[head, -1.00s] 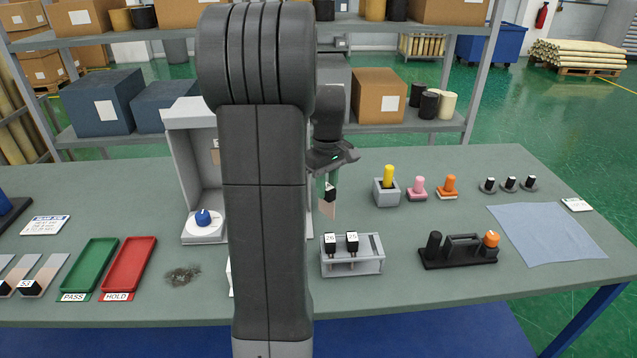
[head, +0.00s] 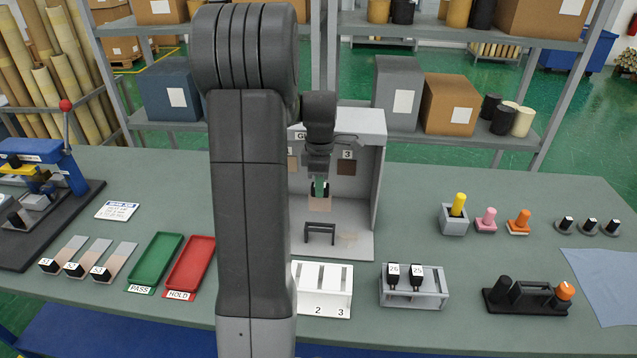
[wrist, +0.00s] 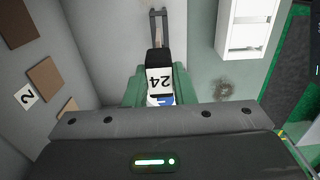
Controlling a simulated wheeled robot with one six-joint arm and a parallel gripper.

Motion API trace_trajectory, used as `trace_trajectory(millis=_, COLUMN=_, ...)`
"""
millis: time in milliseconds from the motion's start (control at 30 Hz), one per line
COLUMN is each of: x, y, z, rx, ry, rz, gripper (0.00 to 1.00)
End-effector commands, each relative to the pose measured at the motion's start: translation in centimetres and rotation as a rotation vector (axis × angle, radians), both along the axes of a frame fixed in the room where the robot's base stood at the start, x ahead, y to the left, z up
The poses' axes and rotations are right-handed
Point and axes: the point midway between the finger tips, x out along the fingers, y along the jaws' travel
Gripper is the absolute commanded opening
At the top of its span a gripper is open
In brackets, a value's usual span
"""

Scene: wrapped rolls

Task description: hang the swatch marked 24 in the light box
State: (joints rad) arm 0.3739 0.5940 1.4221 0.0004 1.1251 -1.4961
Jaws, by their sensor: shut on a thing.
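My gripper (head: 320,186) is shut on the swatch marked 24. The swatch's black clip with its white 24 label (wrist: 160,80) sits between the green fingers in the wrist view. Its beige card (head: 320,204) hangs below the fingers in the head view. The grey light box (head: 363,205) stands open towards me, and my gripper is at its opening, above a small black stand (head: 320,227) on its floor. The swatch appears above the stand and apart from it. The stand also shows ahead of the clip in the wrist view (wrist: 158,18). My arm hides the box's left part.
Brown sample panels hang on the box's back wall, one under a label 3 (head: 347,167). A white numbered rack (head: 323,290) stands in front of the box. A grey rack (head: 415,298) holds swatches 26 and 25. Green (head: 155,262) and red (head: 190,266) trays lie left.

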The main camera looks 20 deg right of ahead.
Motion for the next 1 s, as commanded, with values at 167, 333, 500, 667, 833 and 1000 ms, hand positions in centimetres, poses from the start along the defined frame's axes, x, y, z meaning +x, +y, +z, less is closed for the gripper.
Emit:
trace_trajectory(millis=167, x=0.0, y=0.0, z=0.1, rx=0.0, ry=0.0, rz=0.0, gripper=0.01)
trace_trajectory(millis=333, x=0.0, y=0.0, z=-0.8, rx=0.0, ry=0.001, rz=0.0, gripper=0.01)
trace_trajectory(millis=500, x=0.0, y=0.0, z=-2.2, rx=0.001, ry=0.002, rz=-0.001, gripper=0.01)
trace_trajectory(millis=667, x=0.0, y=0.0, z=-3.6, rx=0.0, ry=0.001, rz=-0.001, gripper=0.01)
trace_trajectory(millis=833, x=0.0, y=0.0, z=-4.8, rx=0.0, ry=0.001, rz=-0.001, gripper=0.01)
trace_trajectory(millis=1000, x=0.0, y=0.0, z=-5.0, rx=0.0, ry=0.0, rz=-0.001, gripper=0.01)
